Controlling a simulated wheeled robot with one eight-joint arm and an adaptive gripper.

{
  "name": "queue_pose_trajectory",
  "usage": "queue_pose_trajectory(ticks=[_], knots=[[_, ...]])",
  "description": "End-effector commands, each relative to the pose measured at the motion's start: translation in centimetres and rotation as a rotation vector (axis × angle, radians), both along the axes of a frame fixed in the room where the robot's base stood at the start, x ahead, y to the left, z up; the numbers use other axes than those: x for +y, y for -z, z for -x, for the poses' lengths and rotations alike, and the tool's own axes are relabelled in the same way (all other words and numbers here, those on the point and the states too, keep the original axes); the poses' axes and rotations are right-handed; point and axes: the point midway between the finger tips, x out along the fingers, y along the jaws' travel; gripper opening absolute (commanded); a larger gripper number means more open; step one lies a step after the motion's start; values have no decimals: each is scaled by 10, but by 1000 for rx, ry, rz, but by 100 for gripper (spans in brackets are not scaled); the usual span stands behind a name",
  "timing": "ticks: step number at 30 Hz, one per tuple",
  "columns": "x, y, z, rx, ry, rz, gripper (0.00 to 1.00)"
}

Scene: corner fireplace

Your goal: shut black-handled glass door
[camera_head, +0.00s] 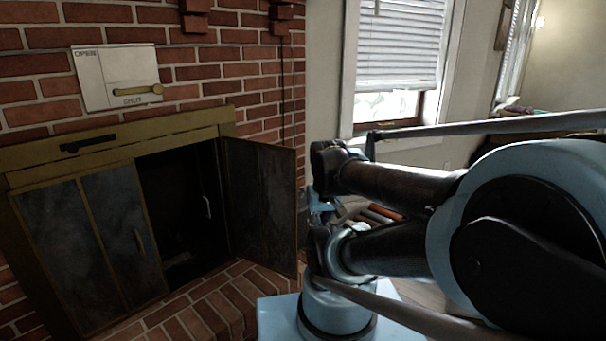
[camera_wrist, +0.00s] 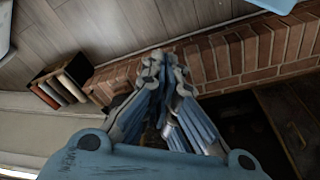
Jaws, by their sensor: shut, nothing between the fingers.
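The fireplace's right glass door (camera_head: 262,198) stands open in the head view, swung outward from the dark firebox opening. Its pane is dark and sooty in a thin brass-coloured frame. I cannot make out a black handle on it. The left glass panels (camera_head: 72,245) are closed, with a brass-coloured handle on one. My gripper (camera_wrist: 163,62) is shut and empty in the wrist view, its blue fingers together above the brick hearth edge. In the head view my arm mostly hides it, just right of the open door. I cannot tell whether it touches the door.
The brick hearth (camera_head: 215,312) runs in front of the fireplace. A black handle (camera_head: 90,143) sits on the brass top frame, under a white damper plate (camera_head: 117,77). A box of books (camera_wrist: 58,88) stands on the wooden floor. A window (camera_head: 398,60) is behind my arm.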

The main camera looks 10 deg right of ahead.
Motion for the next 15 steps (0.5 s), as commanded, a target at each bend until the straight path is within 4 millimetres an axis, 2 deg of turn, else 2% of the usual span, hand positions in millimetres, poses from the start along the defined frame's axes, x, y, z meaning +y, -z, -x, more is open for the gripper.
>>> queue_pose_trajectory(ticks=[6,9,15], knots=[[0,0,0,0,0,0,0],[0,-8,7,-9,6,-2,0],[1,-36,-16,21,54,-20,0]])
